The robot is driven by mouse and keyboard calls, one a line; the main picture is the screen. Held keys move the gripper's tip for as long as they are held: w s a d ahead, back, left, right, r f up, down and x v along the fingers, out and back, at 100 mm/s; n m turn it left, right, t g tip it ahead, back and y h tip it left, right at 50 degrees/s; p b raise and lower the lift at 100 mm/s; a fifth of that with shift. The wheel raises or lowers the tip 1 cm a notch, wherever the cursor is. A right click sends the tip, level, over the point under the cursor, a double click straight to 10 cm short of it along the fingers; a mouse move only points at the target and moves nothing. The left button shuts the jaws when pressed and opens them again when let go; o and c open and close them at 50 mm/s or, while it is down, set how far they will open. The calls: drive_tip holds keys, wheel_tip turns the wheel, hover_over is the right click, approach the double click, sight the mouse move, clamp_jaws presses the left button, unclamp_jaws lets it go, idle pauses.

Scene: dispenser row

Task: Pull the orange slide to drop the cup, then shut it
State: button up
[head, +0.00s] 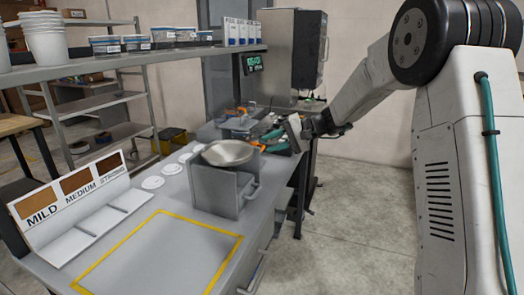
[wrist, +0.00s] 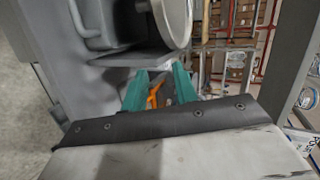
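A small orange part, likely the slide, shows in the head view (head: 262,147) beside my gripper (head: 268,140). In the wrist view an orange piece (wrist: 152,97) shows in the gap between the two teal fingers of my gripper (wrist: 160,72). The fingers stand apart, and I see no clear contact with the orange piece. A low clear dispenser (head: 238,124) with orange bits stands behind, partly hidden. I cannot make out the cup inside a dispenser.
A grey box (head: 212,190) with a handle and a round metal pan (head: 228,152) on top stands close in front of my gripper. A MILD/MEDIUM/STRONG rack (head: 70,212), white lids (head: 153,183) and a yellow-outlined area (head: 160,250) lie left and nearer.

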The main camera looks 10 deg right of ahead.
sight(262, 148)
drive_tip(key=w+d+f+m+t, duration=0.1)
drive_tip(key=w+d+f, duration=0.1)
drive_tip(key=w, duration=0.1)
drive_tip(key=w+d+f+m+t, duration=0.1)
drive_tip(key=w+d+f, duration=0.1)
drive_tip(key=w+f, duration=0.1)
drive_tip(key=w+d+f+m+t, duration=0.1)
drive_tip(key=w+d+f+t, duration=0.1)
drive_tip(key=w, duration=0.3)
drive_tip(key=shift+w+f+y, duration=0.2)
drive_tip(key=shift+f+y, duration=0.1)
drive_tip(key=shift+f, duration=0.35)
drive_tip(key=x, duration=0.7)
drive_tip(key=shift+c, duration=0.3)
clamp_jaws()
